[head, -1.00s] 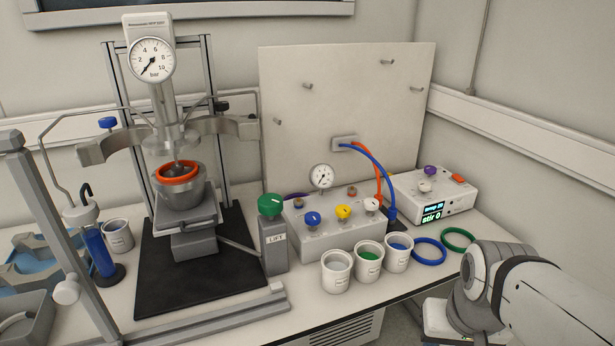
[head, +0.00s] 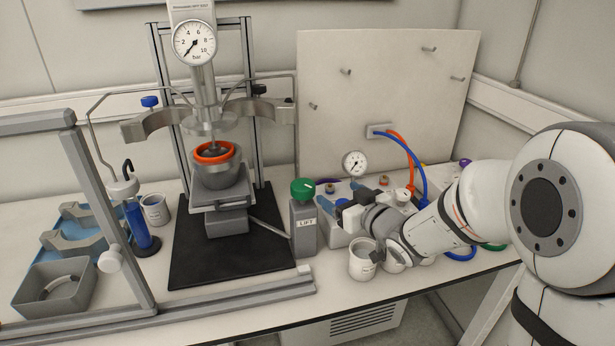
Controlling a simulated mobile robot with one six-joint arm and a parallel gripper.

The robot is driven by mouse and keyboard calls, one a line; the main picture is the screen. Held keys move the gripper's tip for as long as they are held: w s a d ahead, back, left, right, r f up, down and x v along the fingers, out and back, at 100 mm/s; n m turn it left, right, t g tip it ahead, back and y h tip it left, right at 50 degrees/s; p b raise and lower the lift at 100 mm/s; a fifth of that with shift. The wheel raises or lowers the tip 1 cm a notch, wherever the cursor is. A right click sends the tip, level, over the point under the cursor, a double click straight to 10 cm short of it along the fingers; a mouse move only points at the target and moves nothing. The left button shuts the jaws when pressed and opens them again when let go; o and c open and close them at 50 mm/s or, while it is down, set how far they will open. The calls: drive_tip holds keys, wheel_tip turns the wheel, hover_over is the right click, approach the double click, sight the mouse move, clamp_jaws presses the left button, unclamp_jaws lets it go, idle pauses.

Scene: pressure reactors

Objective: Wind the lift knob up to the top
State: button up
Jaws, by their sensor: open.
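The lift knob (head: 303,189) is a green round cap on top of a grey post labelled LIFT (head: 304,232), right of the reactor. The reactor vessel (head: 217,172) with an orange ring sits on a lift platform (head: 221,203), below the steel head (head: 208,122) under the gauge. My gripper (head: 338,199) is just right of the knob, at about its height, pointing left. Its blue-tipped fingers are apart with nothing visible between them. It does not appear to touch the knob, though the exact depth gap is hard to tell.
White cups (head: 362,262) stand under my arm at the table's front. The valve box with a small gauge (head: 355,163) is partly hidden behind my gripper. Open clamp halves (head: 155,125) flank the reactor head. A grey frame (head: 100,200) stands at left.

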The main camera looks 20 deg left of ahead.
sight(296, 180)
drive_tip(key=a+y, duration=0.1)
drive_tip(key=s+a+n+g+y, duration=0.1)
drive_tip(key=a, duration=0.1)
drive_tip(key=s+a+y, duration=0.1)
drive_tip(key=shift+a+r+n+g, duration=0.2)
drive_tip(key=shift+a+n+g, duration=0.05)
drive_tip(key=shift+n+g, duration=0.15)
drive_tip(key=shift+w+a+r, duration=0.1)
drive_tip(key=shift+w+a, duration=0.05)
drive_tip(key=shift+a, duration=0.15)
drive_tip(key=p+x, duration=0.1)
drive_tip(key=x, duration=0.6)
drive_tip(key=shift+r, duration=0.1)
drive_tip(key=c, duration=0.9)
drive_tip(key=shift+c, duration=0.5)
drive_tip(key=shift+t+b, duration=0.3)
drive_tip(key=shift+b, duration=0.3)
